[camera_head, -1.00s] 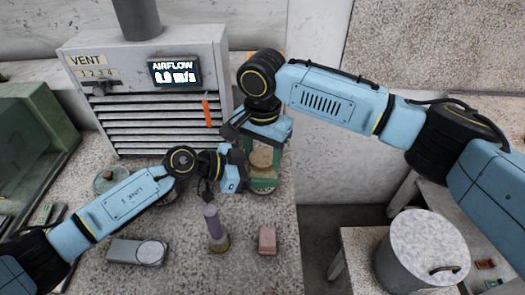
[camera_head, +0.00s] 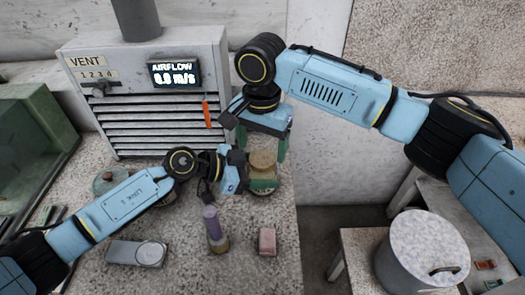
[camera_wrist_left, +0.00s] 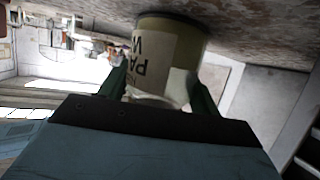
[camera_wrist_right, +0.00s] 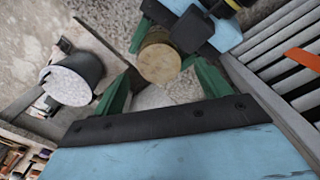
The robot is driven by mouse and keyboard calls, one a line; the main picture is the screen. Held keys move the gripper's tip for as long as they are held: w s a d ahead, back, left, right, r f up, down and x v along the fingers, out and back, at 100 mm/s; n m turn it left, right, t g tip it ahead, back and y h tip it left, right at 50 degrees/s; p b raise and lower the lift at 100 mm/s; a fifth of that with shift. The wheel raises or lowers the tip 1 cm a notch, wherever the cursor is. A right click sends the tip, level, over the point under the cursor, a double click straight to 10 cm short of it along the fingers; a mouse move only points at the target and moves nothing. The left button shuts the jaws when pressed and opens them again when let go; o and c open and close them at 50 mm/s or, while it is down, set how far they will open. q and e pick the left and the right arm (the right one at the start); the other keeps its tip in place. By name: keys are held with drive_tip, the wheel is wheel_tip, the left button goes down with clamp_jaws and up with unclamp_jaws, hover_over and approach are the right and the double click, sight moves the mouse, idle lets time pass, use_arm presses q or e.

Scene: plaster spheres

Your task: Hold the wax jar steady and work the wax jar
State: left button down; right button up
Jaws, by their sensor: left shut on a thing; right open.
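The wax jar (camera_head: 263,170) stands on the speckled bench in front of the vent unit, with a round tan top. My left gripper (camera_head: 258,186) is shut around its side from the left. In the left wrist view the jar (camera_wrist_left: 168,50) shows a partly readable pale label between the two green fingers. My right gripper (camera_head: 261,147) is open above the jar, fingers pointing down on either side of the top. In the right wrist view the tan top (camera_wrist_right: 160,62) lies between the spread fingers, apart from them. The jar's lower side is partly hidden by my left gripper.
A grey flat device (camera_head: 137,252) lies at front left. The vent unit (camera_head: 150,110) blocks the back. A lidded drum (camera_head: 424,250) stands at right.

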use_arm(q)
drive_tip(key=shift+c, duration=1.3)
unclamp_jaws()
